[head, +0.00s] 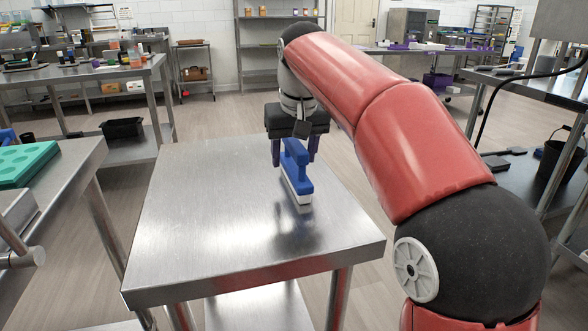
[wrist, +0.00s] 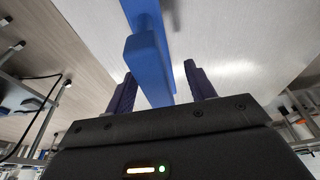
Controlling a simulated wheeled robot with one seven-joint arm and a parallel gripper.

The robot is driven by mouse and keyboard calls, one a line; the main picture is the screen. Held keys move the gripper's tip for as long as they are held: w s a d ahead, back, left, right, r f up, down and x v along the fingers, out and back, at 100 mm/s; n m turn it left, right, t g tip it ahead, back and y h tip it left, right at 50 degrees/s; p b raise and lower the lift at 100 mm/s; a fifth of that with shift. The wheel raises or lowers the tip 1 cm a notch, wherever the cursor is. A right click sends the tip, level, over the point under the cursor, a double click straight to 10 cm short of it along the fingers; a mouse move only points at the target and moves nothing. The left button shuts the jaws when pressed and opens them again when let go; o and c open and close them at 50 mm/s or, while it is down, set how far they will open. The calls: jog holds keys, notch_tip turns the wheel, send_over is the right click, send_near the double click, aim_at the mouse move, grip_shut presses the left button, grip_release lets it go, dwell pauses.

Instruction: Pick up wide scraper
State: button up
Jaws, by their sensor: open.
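The wide scraper (head: 296,168) has a blue handle and a white lower edge. It stands on the steel table (head: 200,231), near its far right part. My gripper (head: 295,160) is above and around the scraper, with its fingers pointing down. In the wrist view the blue handle (wrist: 150,67) runs between the two dark purple fingers, and my gripper (wrist: 160,86) is open. A gap shows between the handle and the right finger. The gap at the left finger is small, and I cannot tell whether they touch.
The left and front of the steel table are bare. A side table at left holds a green mould tray (head: 25,163). A black bin (head: 122,128) sits on a low shelf behind it. A black bucket (head: 562,160) stands at right. Open floor surrounds the table.

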jog(key=shift+x, duration=0.95)
jog(key=shift+c, duration=0.2)
grip_shut()
jog(key=shift+r, duration=0.15)
notch_tip(320, 180, up, 10)
jog(key=shift+f+p, duration=0.1)
jog(key=shift+p, duration=0.95)
